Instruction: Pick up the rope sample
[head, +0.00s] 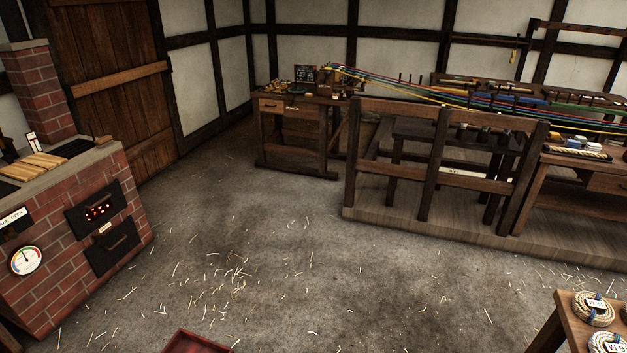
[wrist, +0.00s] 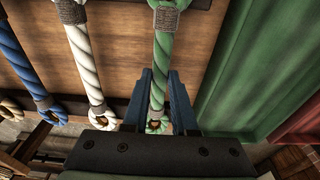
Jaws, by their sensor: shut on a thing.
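In the wrist view a green rope sample (wrist: 163,52) runs down in front of a wooden board, with a grey binding near its top and an eye at its lower end. My gripper (wrist: 160,78), with blue fingers, is around this green sample and shut on it. Part of the sample near the eye is between the fingers. A white rope sample (wrist: 88,70) and a blue rope sample (wrist: 22,65) are to its left, apart from the fingers. My gripper does not show in the head view.
In the head view a brick stove (head: 60,235) stands left, a wooden railing (head: 435,155) right. Rope coils (head: 593,310) lie on a table at lower right. The middle floor is open, strewn with fibres.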

